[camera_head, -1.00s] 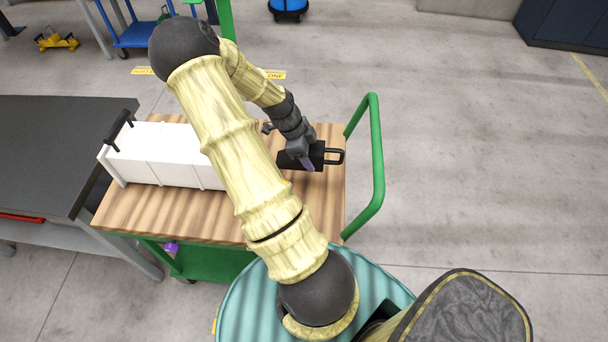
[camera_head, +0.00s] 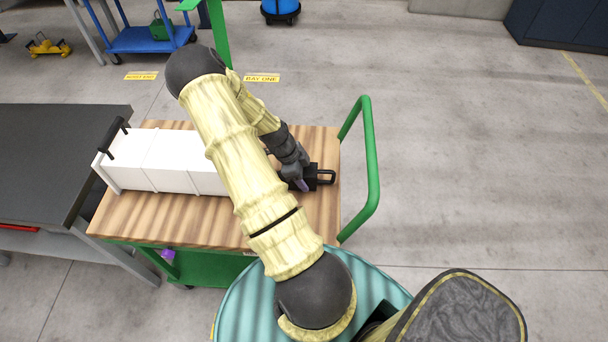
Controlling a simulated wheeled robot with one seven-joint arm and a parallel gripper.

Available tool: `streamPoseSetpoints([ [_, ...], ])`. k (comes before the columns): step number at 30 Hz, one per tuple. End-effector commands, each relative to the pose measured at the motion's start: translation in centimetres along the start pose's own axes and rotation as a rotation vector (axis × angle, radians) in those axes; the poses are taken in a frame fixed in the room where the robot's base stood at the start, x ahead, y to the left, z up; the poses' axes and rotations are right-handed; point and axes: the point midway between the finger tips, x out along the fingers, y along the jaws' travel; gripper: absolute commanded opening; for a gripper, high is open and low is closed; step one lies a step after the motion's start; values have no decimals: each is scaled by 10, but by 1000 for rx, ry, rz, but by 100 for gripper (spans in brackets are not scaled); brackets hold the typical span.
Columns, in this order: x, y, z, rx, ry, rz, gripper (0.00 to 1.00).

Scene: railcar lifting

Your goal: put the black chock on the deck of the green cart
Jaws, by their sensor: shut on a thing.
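The black chock (camera_head: 312,175), with a loop handle on its right side, is at the right part of the green cart's wooden deck (camera_head: 200,228). My gripper (camera_head: 300,183) is shut on the chock, partly hidden by my own wrist. The chock is low over the deck; I cannot tell whether it touches the wood. The cart has a green push handle (camera_head: 371,170) on the right and a lower green shelf. My arm hides the middle of the deck.
A white box (camera_head: 165,165) with a black handle fills the deck's left part. A dark table (camera_head: 60,150) stands to the left. A blue cart (camera_head: 150,40) stands behind. Floor to the right is clear.

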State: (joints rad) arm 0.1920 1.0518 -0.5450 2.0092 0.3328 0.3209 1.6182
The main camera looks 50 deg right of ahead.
Motion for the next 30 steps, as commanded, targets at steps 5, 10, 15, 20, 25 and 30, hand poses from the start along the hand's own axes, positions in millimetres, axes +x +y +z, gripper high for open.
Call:
streamPoseSetpoints([
  [5,0,-1,-2,5,0,0,7],
  [10,3,0,-1,4,0,1,58],
  [15,2,0,-1,4,0,1,76],
  [20,2,0,-1,4,0,1,76],
  [25,-3,-1,-1,3,0,-1,76],
  [30,-25,-1,0,3,-1,-4,76],
])
